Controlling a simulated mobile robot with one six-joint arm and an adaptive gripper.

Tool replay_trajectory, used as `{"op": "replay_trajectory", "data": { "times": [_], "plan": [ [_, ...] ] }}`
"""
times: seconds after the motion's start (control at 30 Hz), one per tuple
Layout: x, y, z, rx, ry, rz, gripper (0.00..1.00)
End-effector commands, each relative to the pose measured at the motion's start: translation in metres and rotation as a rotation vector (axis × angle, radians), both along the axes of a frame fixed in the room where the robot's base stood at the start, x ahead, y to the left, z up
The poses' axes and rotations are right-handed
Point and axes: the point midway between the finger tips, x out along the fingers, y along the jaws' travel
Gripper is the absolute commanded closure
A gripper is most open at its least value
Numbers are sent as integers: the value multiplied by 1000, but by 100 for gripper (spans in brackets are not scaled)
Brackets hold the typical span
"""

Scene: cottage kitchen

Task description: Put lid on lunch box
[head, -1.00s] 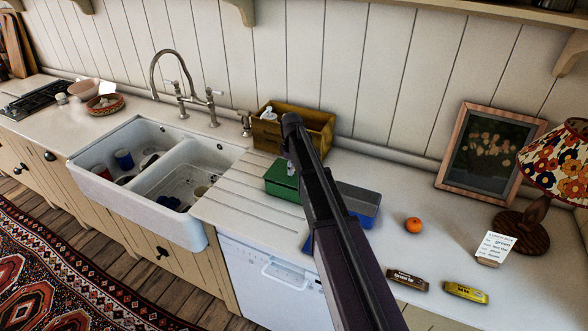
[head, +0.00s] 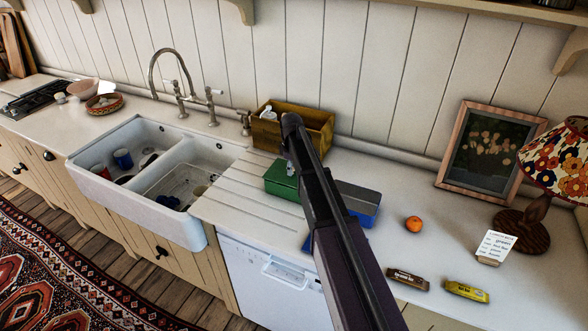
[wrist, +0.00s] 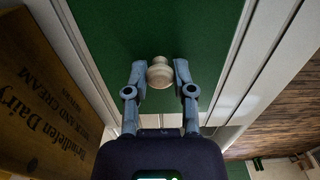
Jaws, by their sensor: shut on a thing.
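A green lid (wrist: 158,30) with a round cream knob (wrist: 160,73) fills the upper middle of the wrist view. My gripper (wrist: 160,82) is shut on the knob, one finger on each side. In the head view a green lunch box (head: 280,182) stands on the grooved counter beside the sink, partly behind my arm. Whether the lid rests on its rim or hangs just above it, I cannot tell. My fingertips are hidden behind my arm there.
A wooden crate (head: 318,128) stands close behind the green box; its lettered side (wrist: 45,100) shows at the wrist view's left. The sink (head: 150,200) lies left. An orange (head: 413,224), two wrapped bars (head: 407,280) (head: 466,292), a card (head: 495,246) and a lamp (head: 525,226) are right.

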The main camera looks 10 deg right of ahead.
Motion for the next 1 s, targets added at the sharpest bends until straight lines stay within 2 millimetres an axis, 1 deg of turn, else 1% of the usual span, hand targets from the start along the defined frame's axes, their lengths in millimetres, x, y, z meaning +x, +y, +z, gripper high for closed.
{"op": "replay_trajectory", "data": {
  "times": [0.47,0.5,0.53,0.57,0.87,1.0],
  "plan": [
    [0,1,-8,0,0,1,100],
    [0,1,-7,0,0,1,64],
    [0,1,-7,0,0,1,55],
    [0,1,-7,0,0,1,53],
    [0,1,-7,0,0,1,53],
    [0,1,-4,0,0,1,53]
  ]
}}
